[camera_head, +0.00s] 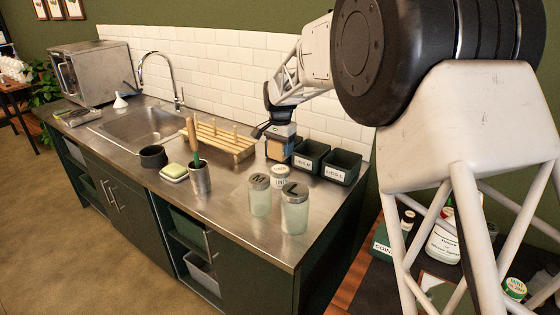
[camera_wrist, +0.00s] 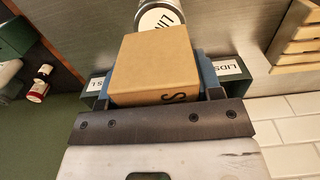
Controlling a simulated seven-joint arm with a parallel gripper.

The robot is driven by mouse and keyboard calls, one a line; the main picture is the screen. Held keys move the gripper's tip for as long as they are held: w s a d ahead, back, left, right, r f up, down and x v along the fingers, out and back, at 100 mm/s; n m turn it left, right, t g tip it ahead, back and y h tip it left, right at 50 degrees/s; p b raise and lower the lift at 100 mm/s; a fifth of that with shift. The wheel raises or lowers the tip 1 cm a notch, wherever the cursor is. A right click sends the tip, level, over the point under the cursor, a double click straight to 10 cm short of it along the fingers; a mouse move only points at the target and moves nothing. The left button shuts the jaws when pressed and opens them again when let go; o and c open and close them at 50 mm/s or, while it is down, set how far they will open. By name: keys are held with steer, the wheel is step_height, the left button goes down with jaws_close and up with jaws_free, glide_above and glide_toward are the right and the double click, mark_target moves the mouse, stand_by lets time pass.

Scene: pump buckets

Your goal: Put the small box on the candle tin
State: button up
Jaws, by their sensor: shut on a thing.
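The small box (camera_wrist: 152,62) is tan cardboard with a black S on one side. My gripper (camera_wrist: 158,85) is shut on it, with a finger at each side. In the head view the box (camera_head: 276,151) hangs below my gripper (camera_head: 280,143), near the back of the steel counter. The candle tin (camera_head: 280,182) is a short round tin with a white label, standing behind two jars. In the wrist view the tin's white printed top (camera_wrist: 160,18) shows just beyond the box, partly hidden by it. The box looks higher than the tin and apart from it; the exact gap is unclear.
Two frosted jars, M (camera_head: 259,198) and L (camera_head: 295,212), stand close in front of the tin. Dark lid bins (camera_head: 341,170) stand right of my gripper. A wooden rack (camera_head: 222,142) is to the left, and a steel cup (camera_head: 200,180) holds wooden-handled tools.

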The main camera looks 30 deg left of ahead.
mark_target(280, 169)
steer(key=shift+f, duration=0.1)
steer(key=shift+f, duration=2.4)
steer(key=shift+f, duration=0.1)
steer(key=o, duration=0.9)
step_height(280, 169, up, 12)
steer(key=shift+r, duration=0.1)
